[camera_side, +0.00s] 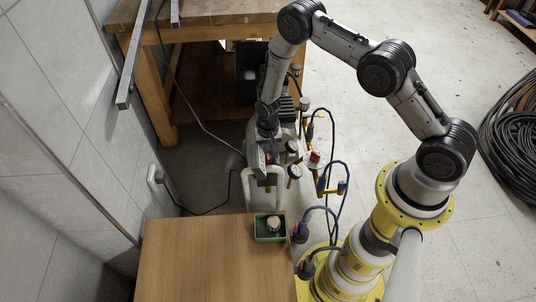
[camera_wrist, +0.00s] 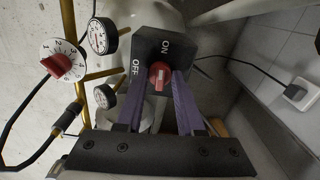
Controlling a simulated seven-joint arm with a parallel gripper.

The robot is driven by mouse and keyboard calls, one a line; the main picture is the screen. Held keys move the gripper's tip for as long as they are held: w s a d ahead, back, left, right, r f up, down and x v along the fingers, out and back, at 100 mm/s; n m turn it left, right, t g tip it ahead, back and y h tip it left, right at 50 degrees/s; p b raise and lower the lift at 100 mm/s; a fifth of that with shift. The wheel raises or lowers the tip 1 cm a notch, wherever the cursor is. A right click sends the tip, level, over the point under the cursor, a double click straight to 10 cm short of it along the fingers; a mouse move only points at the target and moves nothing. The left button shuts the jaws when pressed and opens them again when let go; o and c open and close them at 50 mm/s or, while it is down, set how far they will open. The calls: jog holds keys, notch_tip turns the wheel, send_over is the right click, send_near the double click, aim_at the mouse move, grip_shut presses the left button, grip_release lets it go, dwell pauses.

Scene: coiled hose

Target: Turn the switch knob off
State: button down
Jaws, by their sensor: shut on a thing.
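The switch is a dark box with a red knob (camera_wrist: 161,75) and white ON and OFF labels, seen in the wrist view. The knob's white mark runs roughly lengthwise, and I cannot tell which label it points to. My gripper (camera_wrist: 160,84) has its two purple fingers closed in on the knob from both sides. In the side view my gripper (camera_side: 266,160) is at the switch, above the pale pipes, and the knob shows only as a small bit of red, mostly hidden.
A red dial knob (camera_wrist: 57,65) on a numbered white plate and round gauges (camera_wrist: 100,37) stand left of the switch in the wrist view. A wooden table (camera_side: 185,262) with a green tray (camera_side: 258,238) is in front. A coiled black hose (camera_side: 512,125) lies at right.

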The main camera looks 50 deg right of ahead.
jog(key=n, duration=0.8)
jog(key=shift+n, duration=0.3)
jog(key=n, duration=0.4)
jog(key=shift+n, duration=2.1)
jog(key=c, duration=0.5)
grip_release()
jog(key=shift+r, duration=0.1)
